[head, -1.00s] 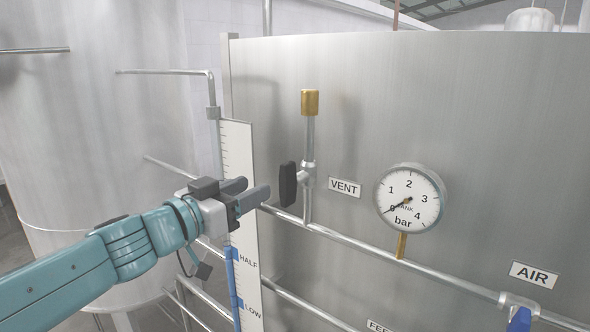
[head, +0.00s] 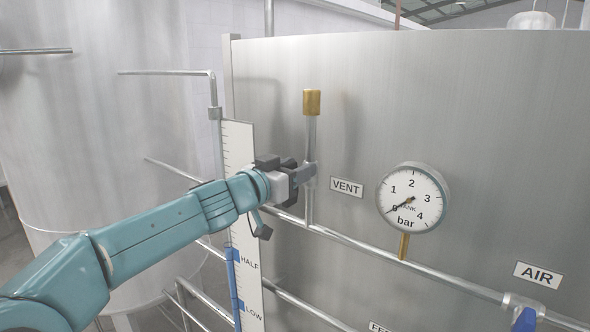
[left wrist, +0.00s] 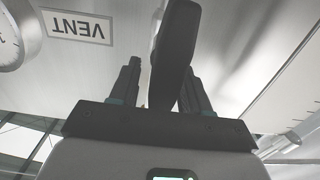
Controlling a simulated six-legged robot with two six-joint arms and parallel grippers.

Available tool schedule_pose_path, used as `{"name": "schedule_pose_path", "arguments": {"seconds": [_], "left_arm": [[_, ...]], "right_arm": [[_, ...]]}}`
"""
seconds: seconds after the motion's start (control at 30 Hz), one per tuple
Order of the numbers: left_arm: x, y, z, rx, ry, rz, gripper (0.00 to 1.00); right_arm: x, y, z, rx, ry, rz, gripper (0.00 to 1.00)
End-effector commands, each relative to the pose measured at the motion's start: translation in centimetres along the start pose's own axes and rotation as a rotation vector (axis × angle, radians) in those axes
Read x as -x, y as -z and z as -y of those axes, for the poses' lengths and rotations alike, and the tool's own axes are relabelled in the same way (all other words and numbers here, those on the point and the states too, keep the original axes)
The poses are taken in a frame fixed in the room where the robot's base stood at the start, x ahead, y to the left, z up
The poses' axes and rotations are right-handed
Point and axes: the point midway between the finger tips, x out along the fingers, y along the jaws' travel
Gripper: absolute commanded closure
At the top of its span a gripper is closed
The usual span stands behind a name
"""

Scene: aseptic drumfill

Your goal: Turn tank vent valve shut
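The tank vent valve stands on a thin upright pipe (head: 311,140) with a brass cap (head: 312,102), left of the VENT label (head: 347,187). In the left wrist view its black handle (left wrist: 173,50) reaches down between the fingers of my left gripper (left wrist: 158,85). The fingers are apart, with a clear gap between the left finger and the handle. The handle overlaps the right finger in the picture; contact cannot be told. In the head view my left gripper (head: 304,174) is at the valve and hides most of the handle. My right gripper is not in view.
A pressure gauge (head: 410,200) with its needle near zero is right of the valve. A horizontal pipe (head: 400,261) runs below, to a blue valve handle (head: 524,319) under the AIR label (head: 538,274). A level scale (head: 240,200) stands left, behind my arm.

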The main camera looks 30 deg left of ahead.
Motion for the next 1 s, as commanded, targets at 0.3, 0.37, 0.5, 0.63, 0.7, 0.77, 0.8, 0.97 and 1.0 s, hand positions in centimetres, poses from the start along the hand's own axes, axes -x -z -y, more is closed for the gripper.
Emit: {"name": "schedule_pose_path", "arguments": {"seconds": [0.3,0.37,0.5,0.63,0.7,0.77,0.8,0.97,1.0], "left_arm": [[0.0,0.0,0.0,-0.001,0.000,0.000,1.00],[0.0,0.0,0.0,-0.006,0.000,0.000,1.00],[0.1,0.0,-0.1,-0.037,0.000,0.000,1.00],[0.1,0.0,-0.3,-0.099,0.000,0.000,1.00],[0.1,-0.1,-0.5,-0.146,-0.001,0.001,1.00],[0.1,-0.1,-0.6,-0.193,-0.001,0.001,1.00],[0.0,-0.1,-0.7,-0.227,-0.001,0.000,1.00],[0.0,-0.3,-1.1,-0.376,-0.001,0.000,1.00],[0.0,-0.3,-1.2,-0.415,-0.001,0.000,1.00]], "right_arm": [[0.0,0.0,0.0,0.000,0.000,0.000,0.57],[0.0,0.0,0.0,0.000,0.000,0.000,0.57],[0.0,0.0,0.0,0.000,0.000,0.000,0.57],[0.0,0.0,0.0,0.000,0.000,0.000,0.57],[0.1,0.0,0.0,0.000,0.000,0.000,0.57],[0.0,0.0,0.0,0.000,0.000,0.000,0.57],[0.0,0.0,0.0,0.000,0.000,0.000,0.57],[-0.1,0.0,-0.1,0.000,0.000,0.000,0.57],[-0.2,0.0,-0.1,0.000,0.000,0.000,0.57]]}}
